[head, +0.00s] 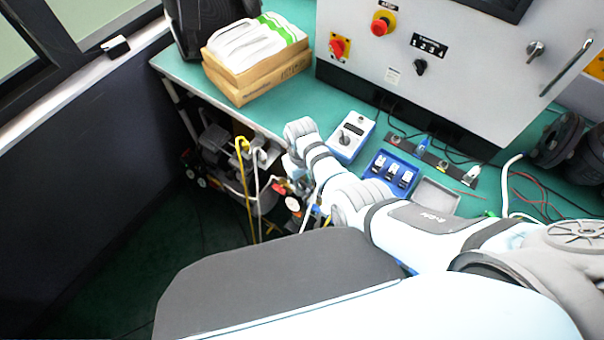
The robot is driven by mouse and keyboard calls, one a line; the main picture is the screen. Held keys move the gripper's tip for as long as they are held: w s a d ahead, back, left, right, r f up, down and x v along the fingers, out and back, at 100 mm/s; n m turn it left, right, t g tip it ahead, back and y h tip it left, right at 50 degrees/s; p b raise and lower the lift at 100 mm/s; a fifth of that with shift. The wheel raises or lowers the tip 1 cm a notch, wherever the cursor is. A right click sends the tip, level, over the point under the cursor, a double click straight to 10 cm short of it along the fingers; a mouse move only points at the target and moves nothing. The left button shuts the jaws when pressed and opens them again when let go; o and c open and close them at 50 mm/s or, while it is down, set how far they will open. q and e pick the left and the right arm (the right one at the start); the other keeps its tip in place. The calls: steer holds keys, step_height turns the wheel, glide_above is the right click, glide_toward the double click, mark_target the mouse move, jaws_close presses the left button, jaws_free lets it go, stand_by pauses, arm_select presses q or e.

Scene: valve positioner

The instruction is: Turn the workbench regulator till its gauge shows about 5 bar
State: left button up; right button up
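My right arm reaches in from the lower right across the bench, and its wrist bends down over the front edge. The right gripper (284,184) is at the fittings on the bench's front side, small and partly hidden by my wrist. I cannot tell whether it is open or touching anything. The workbench regulator cannot be made out clearly. Small red and dark fittings (294,203) show just below the wrist, partly covered by my arm. No gauge reading is legible. My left gripper is not in view.
Below the bench edge are a yellow hose (245,180) and clustered equipment. On the green bench (340,105) are cardboard boxes (255,80), a blue-white meter (352,136), a blue tray (391,172) and a grey control panel (420,60). The dark floor at left is clear.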

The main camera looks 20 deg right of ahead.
mark_target(302, 182)
step_height(302, 182, up, 12)
steer(key=shift+f, duration=0.25)
steer(key=shift+f, duration=0.1)
steer(key=s+d+f+m+g+p, duration=0.1)
steer(key=s+d+f+p, duration=0.25)
steer(key=s+f, duration=0.7)
steer(key=s+d+f+g+p, duration=0.2)
steer(key=s+d+f, duration=0.2)
steer(key=s+f, duration=0.7)
steer(key=s+d+f+m+t+p, duration=0.1)
steer(key=s+d, duration=0.3)
steer(key=s, duration=0.5)
steer(key=s+d+f+m+t+p, duration=0.1)
steer(key=s+d+f+t, duration=0.1)
steer(key=s, duration=0.7)
steer(key=shift+d+f+m+t+h+p, duration=0.35)
steer(key=shift+d+t, duration=0.25)
steer(key=shift+d, duration=0.45)
steer(key=shift+r, duration=0.1)
